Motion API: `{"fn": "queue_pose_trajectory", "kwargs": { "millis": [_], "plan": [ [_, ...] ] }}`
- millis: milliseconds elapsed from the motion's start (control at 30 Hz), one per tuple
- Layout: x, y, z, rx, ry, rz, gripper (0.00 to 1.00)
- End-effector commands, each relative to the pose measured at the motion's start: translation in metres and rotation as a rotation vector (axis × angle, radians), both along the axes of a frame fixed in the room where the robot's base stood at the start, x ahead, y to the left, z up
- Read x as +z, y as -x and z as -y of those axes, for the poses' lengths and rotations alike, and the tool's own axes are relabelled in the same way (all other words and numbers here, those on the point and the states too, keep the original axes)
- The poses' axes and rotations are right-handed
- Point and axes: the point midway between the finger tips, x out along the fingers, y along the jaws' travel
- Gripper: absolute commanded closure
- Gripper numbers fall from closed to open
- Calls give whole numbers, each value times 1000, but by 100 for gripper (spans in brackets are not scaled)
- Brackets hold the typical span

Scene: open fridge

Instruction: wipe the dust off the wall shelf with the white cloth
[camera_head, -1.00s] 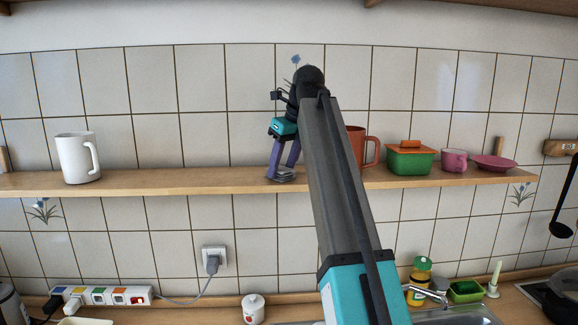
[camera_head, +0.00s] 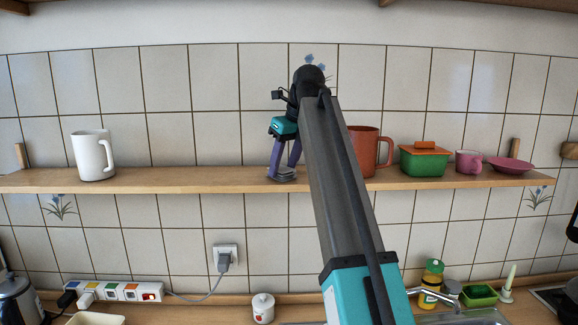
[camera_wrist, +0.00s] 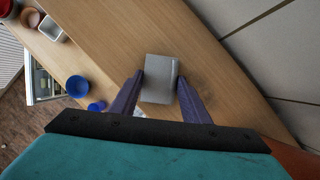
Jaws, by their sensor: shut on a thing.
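The wall shelf (camera_head: 180,181) is a long wooden board on the tiled wall; it also shows in the wrist view (camera_wrist: 115,40). My gripper (camera_head: 282,174) points down at its middle part. In the wrist view my gripper (camera_wrist: 160,85) is shut on the cloth (camera_wrist: 159,72), a folded, greyish-white block between the fingers. In the head view the cloth (camera_head: 283,176) is small and low at the shelf top, seemingly touching it. I cannot make out dust in either view.
A white mug (camera_head: 94,156) stands on the shelf to the left, with bare board between. To the right are a red-brown mug (camera_head: 365,150) partly behind my arm, a green box (camera_head: 424,162), a pink cup (camera_head: 468,162) and a pink plate (camera_head: 511,165).

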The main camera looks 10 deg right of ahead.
Motion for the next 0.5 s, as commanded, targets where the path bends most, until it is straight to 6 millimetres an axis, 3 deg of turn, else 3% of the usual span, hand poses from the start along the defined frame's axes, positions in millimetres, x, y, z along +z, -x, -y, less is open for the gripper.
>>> {"fn": "queue_pose_trajectory", "kwargs": {
  "millis": [200, 500],
  "plan": [
    [1, -3, -12, 2, 0, 1, 76],
    [2, -3, -14, 0, 0, 1, 76]
  ]
}}
